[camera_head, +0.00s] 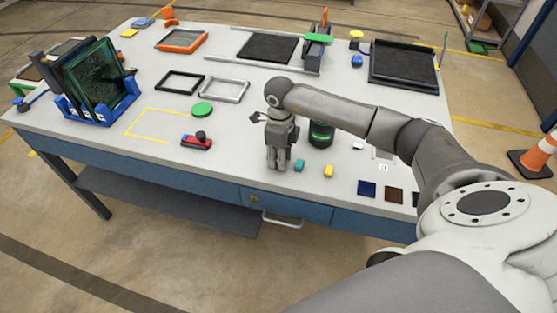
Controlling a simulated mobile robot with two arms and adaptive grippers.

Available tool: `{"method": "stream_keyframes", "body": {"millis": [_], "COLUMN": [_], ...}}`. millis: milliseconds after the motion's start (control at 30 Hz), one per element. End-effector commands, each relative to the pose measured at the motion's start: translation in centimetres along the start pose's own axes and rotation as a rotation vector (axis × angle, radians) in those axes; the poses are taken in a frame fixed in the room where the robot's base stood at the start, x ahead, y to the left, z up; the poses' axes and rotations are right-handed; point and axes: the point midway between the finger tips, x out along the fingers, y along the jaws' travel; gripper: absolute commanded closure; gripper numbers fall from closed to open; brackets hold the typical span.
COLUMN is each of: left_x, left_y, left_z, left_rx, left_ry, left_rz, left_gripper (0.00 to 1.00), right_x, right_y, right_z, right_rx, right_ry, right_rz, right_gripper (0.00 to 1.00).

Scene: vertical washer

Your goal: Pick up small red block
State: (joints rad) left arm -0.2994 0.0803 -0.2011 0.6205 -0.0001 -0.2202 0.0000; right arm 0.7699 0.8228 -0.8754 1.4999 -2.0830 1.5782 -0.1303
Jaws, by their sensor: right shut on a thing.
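My right gripper (277,166) points straight down at the front part of the table (225,160), left of a small teal block (298,166) and a small yellow block (328,171). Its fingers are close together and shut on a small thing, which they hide. No small red block shows by itself in the view, so I cannot see whether it is the thing in the fingers. My left gripper is not in view.
A black-green cylinder (320,134) stands right of my gripper. A red and blue object with a black knob (197,142) and a green disc (202,110) lie to the left. Dark square tiles (367,189) lie at the front right. Frames and a glass rack fill the back and left.

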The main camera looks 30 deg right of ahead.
Motion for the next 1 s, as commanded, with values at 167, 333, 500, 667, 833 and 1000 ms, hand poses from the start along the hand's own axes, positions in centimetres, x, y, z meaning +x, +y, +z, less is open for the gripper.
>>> {"method": "stream_keyframes", "body": {"millis": [167, 333, 500, 667, 833, 1000], "left_x": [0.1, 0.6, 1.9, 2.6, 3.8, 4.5], "left_y": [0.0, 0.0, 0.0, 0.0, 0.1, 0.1], "left_z": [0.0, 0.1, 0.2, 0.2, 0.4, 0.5], "left_rx": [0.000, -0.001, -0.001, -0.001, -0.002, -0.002], "left_ry": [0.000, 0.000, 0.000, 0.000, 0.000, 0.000], "left_rz": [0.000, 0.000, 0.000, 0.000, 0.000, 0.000], "left_gripper": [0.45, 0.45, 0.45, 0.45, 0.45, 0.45], "right_x": [-0.1, -0.9, -3.2, -6.5, -9.7, -11.4], "right_y": [0.0, -0.1, 0.0, 2.8, 6.6, 10.2], "right_z": [0.0, 0.1, 0.1, 1.2, 2.4, 3.6], "right_rx": [0.000, 0.001, -0.002, -0.007, -0.010, -0.006], "right_ry": [-0.001, -0.003, -0.006, -0.008, -0.005, -0.005], "right_rz": [-0.001, -0.003, -0.004, -0.003, -0.001, -0.002], "right_gripper": [0.80, 0.80, 0.80, 0.80, 0.80, 0.80]}}
